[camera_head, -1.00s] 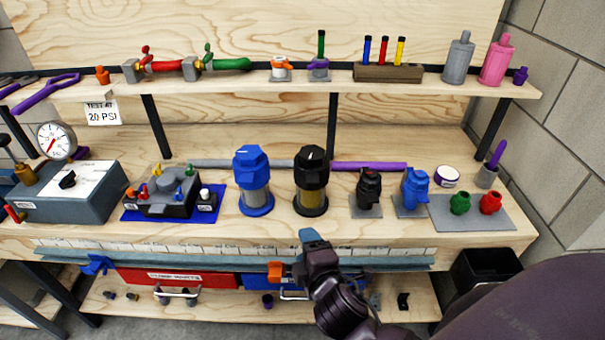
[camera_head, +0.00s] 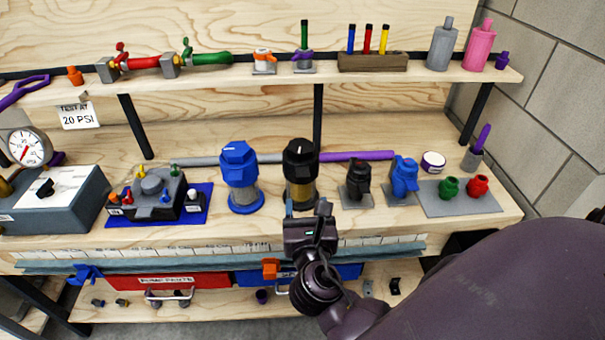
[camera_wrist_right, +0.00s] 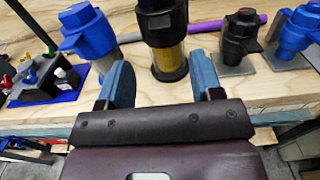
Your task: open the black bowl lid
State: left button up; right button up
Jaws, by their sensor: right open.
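The black bowl lid (camera_head: 300,160) is the black faceted cap on an upright filter housing with a clear, yellowish bowl (camera_head: 300,194), standing on the bench. In the right wrist view the black lid (camera_wrist_right: 162,22) is cut off at the top, with the bowl (camera_wrist_right: 169,62) below it. My right gripper (camera_head: 306,210) is in front of the filter in the head view and partly covers its base. Its blue fingers (camera_wrist_right: 162,82) are spread apart, with nothing between them, short of the filter. My left gripper is not in view.
A blue-capped filter (camera_head: 240,165) stands left of the black one. A small black unit (camera_head: 358,182) and a small blue unit (camera_head: 403,178) stand to its right. A purple rod (camera_head: 357,155) lies behind. An upper shelf (camera_head: 220,80) overhangs the bench's back.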

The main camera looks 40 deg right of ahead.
aim_at(303, 175)
jog(key=x, duration=1)
jog(key=shift+c, duration=0.2)
grip_shut()
